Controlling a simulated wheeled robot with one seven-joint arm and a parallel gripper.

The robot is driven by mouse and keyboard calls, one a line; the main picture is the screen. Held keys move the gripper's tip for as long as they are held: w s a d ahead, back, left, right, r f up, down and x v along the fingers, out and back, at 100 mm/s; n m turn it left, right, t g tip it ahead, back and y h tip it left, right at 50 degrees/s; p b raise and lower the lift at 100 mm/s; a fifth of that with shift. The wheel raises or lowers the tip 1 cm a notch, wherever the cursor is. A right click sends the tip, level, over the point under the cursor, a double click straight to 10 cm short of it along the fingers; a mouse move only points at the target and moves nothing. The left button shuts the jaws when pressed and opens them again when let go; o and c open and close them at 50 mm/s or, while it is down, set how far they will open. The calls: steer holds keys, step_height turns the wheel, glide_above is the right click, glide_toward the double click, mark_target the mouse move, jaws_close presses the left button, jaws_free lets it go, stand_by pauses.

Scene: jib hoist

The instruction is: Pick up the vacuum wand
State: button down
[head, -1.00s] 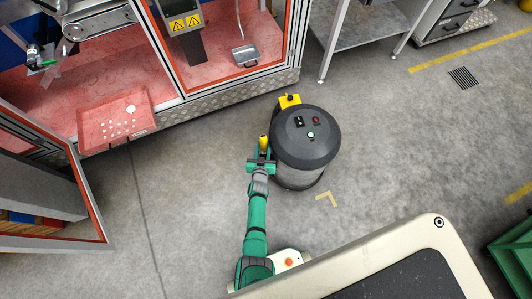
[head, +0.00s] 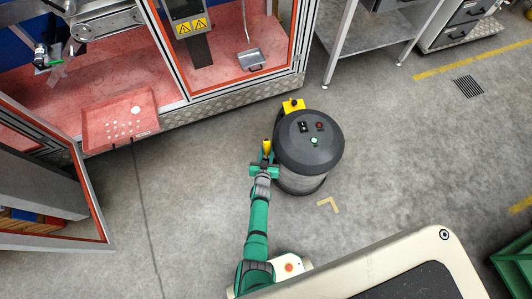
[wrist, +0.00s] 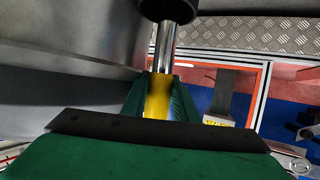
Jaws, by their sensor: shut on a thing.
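The vacuum wand shows in the wrist view as a yellow grip (wrist: 158,98) with a shiny metal tube above it, running up to a dark part at the top edge. In the head view its yellow upper end (head: 266,146) stands beside the left side of the vacuum drum (head: 309,141), which has a dark grey lid with switches and a green button. My gripper (head: 264,166) is at the drum's left side. In the wrist view its green fingers (wrist: 158,100) are shut on the yellow grip. The wand's lower part is hidden in the head view.
A framed enclosure with a pink floor (head: 118,75) stands at the back left, its orange-edged door (head: 92,200) open. A metal table (head: 365,42) is at the back right. A green crate (head: 512,265) is at the right edge. Grey floor around the drum is clear.

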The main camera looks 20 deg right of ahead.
mark_target(266, 150)
steer(key=shift+w+r, duration=0.25)
steer(key=shift+r, duration=0.45)
steer(key=shift+s+r, duration=0.15)
steer(key=shift+r, duration=0.95)
step_height(266, 150, up, 14)
steer(key=shift+s+r, duration=0.1)
steer(key=shift+r, duration=0.1)
